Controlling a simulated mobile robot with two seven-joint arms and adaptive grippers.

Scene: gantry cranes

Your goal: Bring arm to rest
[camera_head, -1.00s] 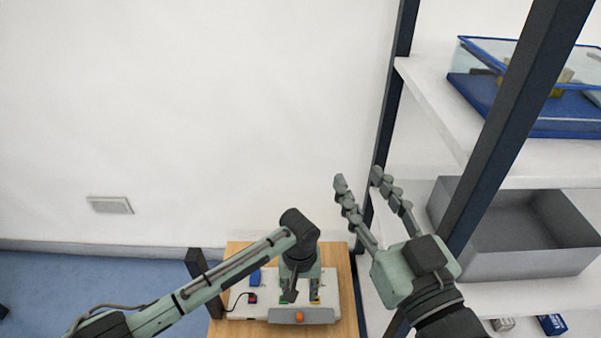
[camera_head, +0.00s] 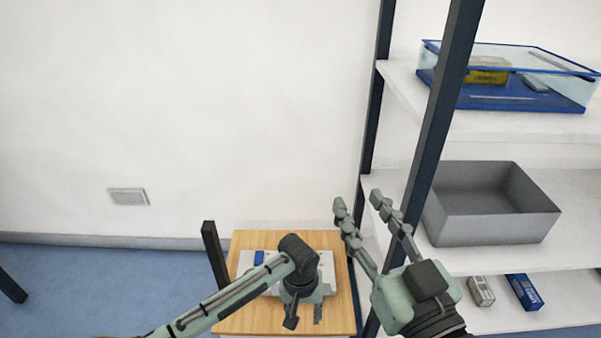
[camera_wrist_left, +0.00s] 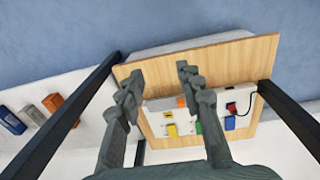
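My left arm reaches in from the left in the head view. My right gripper (camera_head: 356,200) points up beside the rack post. Its two fingers are spread and empty.
A white board (camera_wrist_left: 212,108) with coloured parts lies on the table, partly hidden by my left gripper. A shelf rack post (camera_head: 440,105) stands close to my right gripper. The rack holds a glass case (camera_head: 500,100), a grey bin (camera_head: 495,230) and small boxes (camera_head: 523,292).

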